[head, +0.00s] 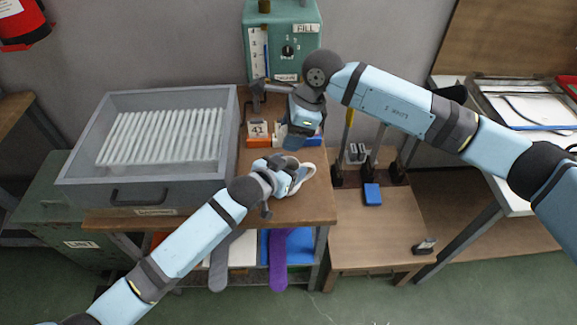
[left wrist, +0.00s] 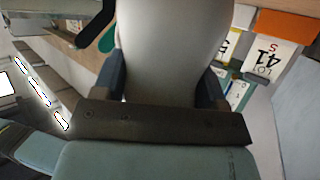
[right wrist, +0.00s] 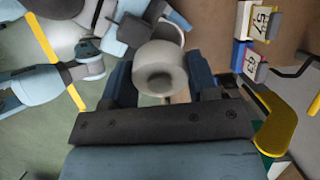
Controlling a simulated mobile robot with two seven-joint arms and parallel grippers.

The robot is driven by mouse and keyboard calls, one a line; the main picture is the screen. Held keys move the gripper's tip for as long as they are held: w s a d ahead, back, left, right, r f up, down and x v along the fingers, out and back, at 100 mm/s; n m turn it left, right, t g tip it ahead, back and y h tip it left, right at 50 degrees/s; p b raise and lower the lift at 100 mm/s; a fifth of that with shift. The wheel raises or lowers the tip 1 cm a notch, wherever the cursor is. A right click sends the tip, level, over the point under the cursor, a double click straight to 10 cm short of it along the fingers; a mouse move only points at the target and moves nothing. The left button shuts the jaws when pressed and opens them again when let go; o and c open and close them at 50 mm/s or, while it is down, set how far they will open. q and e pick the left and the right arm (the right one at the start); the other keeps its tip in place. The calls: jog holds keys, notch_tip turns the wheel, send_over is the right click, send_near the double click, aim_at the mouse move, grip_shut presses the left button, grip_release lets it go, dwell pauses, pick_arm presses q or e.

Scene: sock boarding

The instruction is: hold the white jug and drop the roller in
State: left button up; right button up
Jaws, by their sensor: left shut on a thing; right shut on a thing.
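The white jug (head: 304,182) is near the front of the wooden table in the head view, its handle on the right. My left gripper (head: 286,179) is shut on it. The jug's pale body (left wrist: 172,45) fills the space between the left fingers in the left wrist view. My right gripper (head: 297,138) is behind and above the jug. In the right wrist view it is shut on the roller (right wrist: 160,60), a short pale cylinder with a dark round recess in its end. A white loop like the jug's handle shows behind it. In the head view the roller is hidden.
A grey tray (head: 78,150) of several white rods stands left. A green FILL unit (head: 258,20) stands behind, and a card marked 41 (head: 257,127) is near the right gripper. A lower wooden table (head: 375,235) with a blue block (head: 372,194) lies right.

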pick_arm(q)
jog(key=shift+f, duration=0.15)
pick_arm(e)
jog(key=shift+f, duration=1.85)
jog(key=o, duration=1)
jog(key=shift+f, duration=0.1)
jog(key=shift+o, duration=0.2)
jog(key=v, duration=1.2)
pick_arm(q)
jog(key=o, duration=1.1)
jog(key=shift+o, duration=0.2)
